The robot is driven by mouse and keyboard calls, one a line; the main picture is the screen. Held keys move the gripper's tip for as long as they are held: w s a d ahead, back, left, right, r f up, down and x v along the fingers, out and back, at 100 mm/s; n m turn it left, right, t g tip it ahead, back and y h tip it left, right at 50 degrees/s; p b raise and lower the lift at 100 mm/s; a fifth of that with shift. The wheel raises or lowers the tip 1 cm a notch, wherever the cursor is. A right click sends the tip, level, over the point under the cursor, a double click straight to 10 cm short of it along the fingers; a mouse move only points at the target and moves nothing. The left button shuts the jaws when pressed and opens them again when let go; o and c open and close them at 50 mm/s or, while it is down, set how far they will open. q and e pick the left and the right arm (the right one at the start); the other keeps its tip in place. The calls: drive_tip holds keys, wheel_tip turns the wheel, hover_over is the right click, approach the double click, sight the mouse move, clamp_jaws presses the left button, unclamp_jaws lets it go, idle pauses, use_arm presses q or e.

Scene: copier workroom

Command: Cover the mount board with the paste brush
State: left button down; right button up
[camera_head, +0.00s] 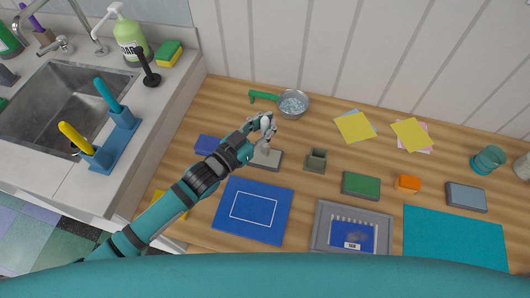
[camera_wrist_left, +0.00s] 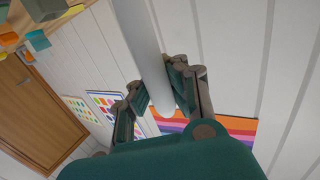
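My left gripper (camera_head: 262,130) is above the back left of the wooden table, closed around a pale rod, seemingly the paste brush's handle (camera_wrist_left: 145,45). The fingers press on both sides of this handle in the left wrist view. The brush's bristles cannot be made out. A blue board (camera_head: 367,236) with a grey smear, white marks along its top and a small label lies in a grey tray (camera_head: 319,222); it looks like the mount board. A blue mat (camera_head: 225,212) with a white rectangle outline lies left of it. My right gripper is not in view.
A grey block (camera_head: 269,159) lies below the gripper, with a small grey-green square cup (camera_head: 316,161) to its right. A green-handled metal bowl (camera_head: 293,104) stands behind. Green (camera_head: 361,185), orange (camera_head: 408,183) and slate (camera_head: 466,197) blocks lie right. A sink (camera_head: 70,100) is left.

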use_arm(q)
drive_tip(key=shift+f+b, duration=0.4)
drive_tip(key=shift+f, duration=0.3)
idle(1.1)
wheel_tip(320, 180, up, 7)
drive_tip(key=p, duration=0.7)
idle(0.3)
